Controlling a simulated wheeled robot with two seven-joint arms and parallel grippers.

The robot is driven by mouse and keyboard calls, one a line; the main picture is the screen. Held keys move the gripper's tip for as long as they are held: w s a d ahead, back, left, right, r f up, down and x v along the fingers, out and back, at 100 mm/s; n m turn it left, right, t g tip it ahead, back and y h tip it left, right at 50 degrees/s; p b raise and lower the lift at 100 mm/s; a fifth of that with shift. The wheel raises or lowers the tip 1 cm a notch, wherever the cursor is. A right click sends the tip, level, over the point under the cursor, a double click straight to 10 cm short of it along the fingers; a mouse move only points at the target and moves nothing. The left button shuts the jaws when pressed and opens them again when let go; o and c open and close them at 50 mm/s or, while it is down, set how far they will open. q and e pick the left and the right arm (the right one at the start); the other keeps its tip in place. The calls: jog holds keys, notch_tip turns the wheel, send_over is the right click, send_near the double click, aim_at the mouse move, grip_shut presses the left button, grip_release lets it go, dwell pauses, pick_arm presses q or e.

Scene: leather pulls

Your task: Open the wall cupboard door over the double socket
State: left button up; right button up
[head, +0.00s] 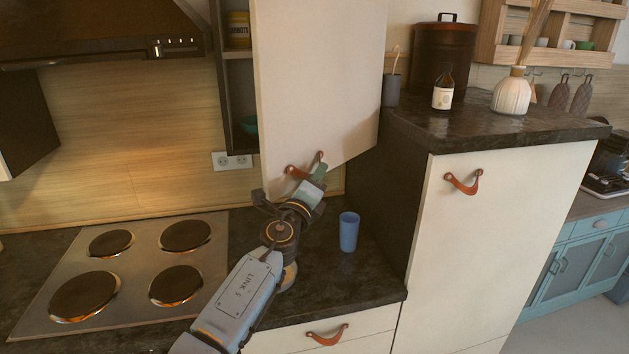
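The cream wall cupboard door (315,75) stands swung out from its dark cabinet (237,90), whose shelves show on the left of the door. The double socket (232,161) is on the wood-look wall below the cabinet. A brown leather pull (292,171) hangs at the door's lower edge. My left gripper (316,177) reaches up from below, its greenish fingers at the right part of the pull. The fingers overlap the strap, and I cannot tell whether they are closed on it. My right gripper is out of view.
A blue cup (349,231) stands on the dark counter, right of my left arm. A hob (140,268) lies to the left. A tall cabinet (500,215) on the right carries a bottle (443,90) and vase (511,94). The cupboard holds a tin (238,30) and green bowl (250,125).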

pick_arm(q)
jog(key=shift+s, duration=0.1)
jog(key=shift+s+a+f+p, duration=0.1)
jog(key=shift+s+f+p, duration=0.1)
jog(key=shift+p, duration=0.15)
jog(key=p+v, duration=0.5)
jog(key=v, duration=0.7)
jog(key=shift+s, duration=0.35)
jog(key=shift+a, duration=0.1)
